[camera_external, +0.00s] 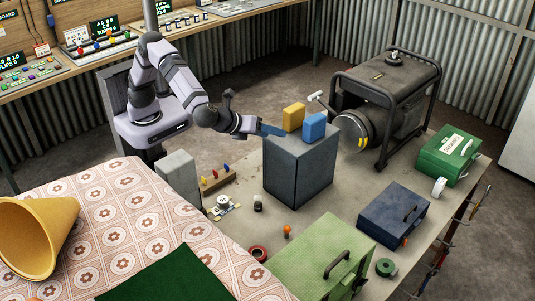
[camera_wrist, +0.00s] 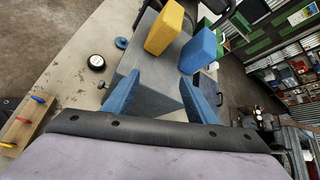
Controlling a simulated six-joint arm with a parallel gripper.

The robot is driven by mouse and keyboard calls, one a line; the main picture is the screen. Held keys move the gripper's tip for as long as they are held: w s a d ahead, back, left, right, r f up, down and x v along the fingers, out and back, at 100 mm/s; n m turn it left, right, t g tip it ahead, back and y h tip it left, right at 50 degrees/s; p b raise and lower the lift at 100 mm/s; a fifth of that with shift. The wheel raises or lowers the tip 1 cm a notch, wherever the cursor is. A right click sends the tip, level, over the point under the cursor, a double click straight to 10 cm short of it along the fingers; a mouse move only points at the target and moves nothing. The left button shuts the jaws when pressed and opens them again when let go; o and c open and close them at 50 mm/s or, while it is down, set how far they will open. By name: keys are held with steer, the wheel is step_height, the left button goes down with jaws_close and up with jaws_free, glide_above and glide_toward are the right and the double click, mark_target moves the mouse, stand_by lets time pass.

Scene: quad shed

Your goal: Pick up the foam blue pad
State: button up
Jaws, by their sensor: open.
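The foam blue pad (camera_external: 314,127) stands upright on top of the grey box (camera_external: 290,172), beside a yellow block (camera_external: 293,116). In the wrist view the blue pad (camera_wrist: 198,52) is right of the yellow block (camera_wrist: 165,27), beyond my fingertips. My gripper (camera_external: 272,130) reaches in from the left at about the height of the box top, left of both blocks and apart from the blue pad. Its two blue fingers also show in the wrist view (camera_wrist: 160,92), spread apart with nothing between them.
The box stands on a workbench (camera_external: 235,230) with a generator (camera_external: 385,95) behind it. A navy case (camera_external: 393,215), a green toolbox (camera_external: 450,155) and a light green case (camera_external: 325,255) stand around it. The yellow block is close beside the blue pad.

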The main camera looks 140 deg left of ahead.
mark_target(306, 129)
steer(key=w+a+r+y, duration=0.1)
steer(key=w, duration=0.1)
steer(key=w+r+m+y, duration=0.1)
steer(key=w, duration=0.1)
steer(key=w+a+r+m+y+b, duration=0.1)
steer(key=w, duration=0.1)
steer(key=shift+a+r+t+y, duration=0.2)
steer(key=shift+a+t+y, duration=0.1)
steer(key=shift+a+t, duration=0.1)
steer(key=shift+w+a+f+m+y+b, duration=0.15)
steer(key=shift+w+a+m+y+b, duration=0.4)
steer(key=shift+w+m+y+b, duration=0.15)
steer(key=a+f+y+b, duration=0.1)
steer(key=a+f+g+b, duration=0.1)
steer(key=shift+f+m+g+y, duration=0.3)
steer(key=shift+f+m+y, duration=0.05)
steer(key=shift+m+y, duration=0.05)
steer(key=shift+a+f+b, duration=0.1)
steer(key=shift+a+b, duration=0.1)
steer(key=shift+b, duration=0.1)
steer(key=shift+a+p, duration=0.55)
steer(key=shift+a, duration=0.35)
steer(key=shift+a+f+p, duration=0.1)
steer(key=shift+a+p, duration=1.4)
steer(key=shift+a, duration=0.95)
steer(key=shift+a+f, duration=0.15)
steer(key=shift+a, duration=0.2)
steer(key=shift+c, duration=0.4)
steer(key=c, duration=1.1)
